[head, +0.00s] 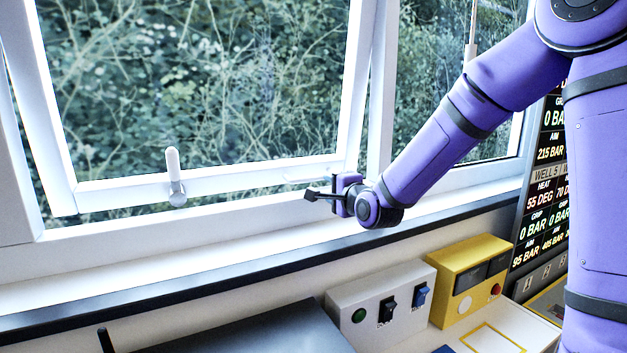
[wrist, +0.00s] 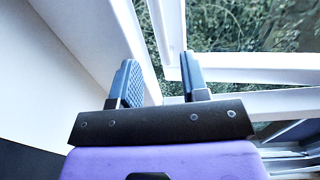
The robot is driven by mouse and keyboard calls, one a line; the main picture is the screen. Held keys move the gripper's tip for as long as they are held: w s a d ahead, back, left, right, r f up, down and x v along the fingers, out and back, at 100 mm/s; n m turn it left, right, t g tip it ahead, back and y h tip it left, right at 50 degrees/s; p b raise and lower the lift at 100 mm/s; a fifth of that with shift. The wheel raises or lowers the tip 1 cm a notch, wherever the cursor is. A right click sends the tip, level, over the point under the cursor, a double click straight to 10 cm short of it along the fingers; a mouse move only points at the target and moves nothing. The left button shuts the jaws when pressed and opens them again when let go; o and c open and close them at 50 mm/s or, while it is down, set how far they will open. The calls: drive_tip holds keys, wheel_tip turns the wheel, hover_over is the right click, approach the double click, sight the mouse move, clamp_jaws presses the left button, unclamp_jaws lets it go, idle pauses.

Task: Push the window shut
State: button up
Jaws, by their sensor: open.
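The window sash (head: 112,193) has a white frame and stands ajar, its lower rail apart from the fixed white frame (head: 200,232), with foliage showing in the gap. A white handle (head: 175,178) is on the sash's lower rail. My gripper (head: 322,194) is at the sash's lower right corner, near the sill. In the wrist view my gripper (wrist: 160,82) has its two dark fingers spread with nothing between them. The sash corner (wrist: 240,70) shows just beyond the fingers there. I cannot tell whether a finger touches the sash or frame.
Below the sill are a grey switch box (head: 380,308), a yellow box (head: 470,277) with a red button and a dark panel (head: 250,332). A display board (head: 545,190) stands at the right, partly behind my arm. The sill left of my gripper is clear.

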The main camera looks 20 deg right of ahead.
sight(315, 179)
drive_tip(key=x, duration=1)
drive_tip(key=shift+w, duration=0.1)
drive_tip(key=shift+c, duration=0.4)
clamp_jaws()
